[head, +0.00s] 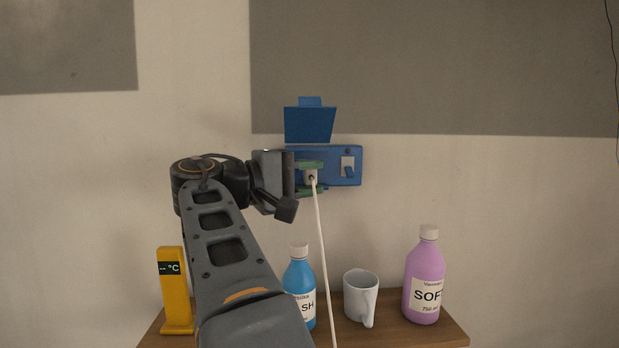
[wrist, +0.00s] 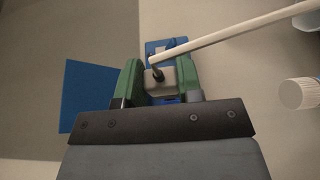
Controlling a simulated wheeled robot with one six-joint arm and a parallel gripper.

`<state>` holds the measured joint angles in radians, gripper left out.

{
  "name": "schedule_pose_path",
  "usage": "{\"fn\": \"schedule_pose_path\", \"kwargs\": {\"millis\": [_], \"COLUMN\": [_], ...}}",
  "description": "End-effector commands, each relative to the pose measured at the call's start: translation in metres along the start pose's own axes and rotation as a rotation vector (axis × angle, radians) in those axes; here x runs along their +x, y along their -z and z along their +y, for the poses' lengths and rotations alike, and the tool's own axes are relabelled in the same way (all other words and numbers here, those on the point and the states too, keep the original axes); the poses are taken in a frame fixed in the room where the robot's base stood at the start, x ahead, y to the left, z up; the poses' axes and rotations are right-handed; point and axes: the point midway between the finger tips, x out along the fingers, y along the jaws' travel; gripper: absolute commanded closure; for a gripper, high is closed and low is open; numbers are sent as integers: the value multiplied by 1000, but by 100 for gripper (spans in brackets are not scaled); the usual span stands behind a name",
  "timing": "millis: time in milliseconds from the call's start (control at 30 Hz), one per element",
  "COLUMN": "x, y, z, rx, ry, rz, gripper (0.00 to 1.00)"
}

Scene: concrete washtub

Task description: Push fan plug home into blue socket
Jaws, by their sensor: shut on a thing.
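The blue socket (head: 328,175) is mounted on the wall, with its blue lid (head: 310,124) raised above it and a switch (head: 348,167) on its right side. My gripper (head: 311,178) is in front of the left part of the socket, its green fingers shut on the pale fan plug (head: 311,176). In the wrist view the plug (wrist: 160,84) sits between both green fingers, with the blue socket (wrist: 154,47) right behind it. The white cord (head: 322,250) hangs down from the plug. The plug's front face is hidden, so I cannot tell how deep it sits.
Below, a wooden shelf (head: 405,336) holds a yellow thermometer (head: 175,290), a blue bottle (head: 299,280), a white mug (head: 358,294) and a purple bottle (head: 424,275). The wall right of the socket is clear.

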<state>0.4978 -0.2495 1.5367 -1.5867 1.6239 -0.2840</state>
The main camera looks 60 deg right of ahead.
Motion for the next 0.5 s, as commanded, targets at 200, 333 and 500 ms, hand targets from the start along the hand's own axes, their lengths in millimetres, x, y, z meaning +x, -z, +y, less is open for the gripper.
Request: {"fn": "schedule_pose_path", "kwargs": {"millis": [200,333,500], "x": [1,2,4], "y": [3,6,10], "z": [0,1,0], "rx": [0,0,0], "ry": [0,0,0], "rz": [-1,-1,-1], "gripper": [90,90,90]}}
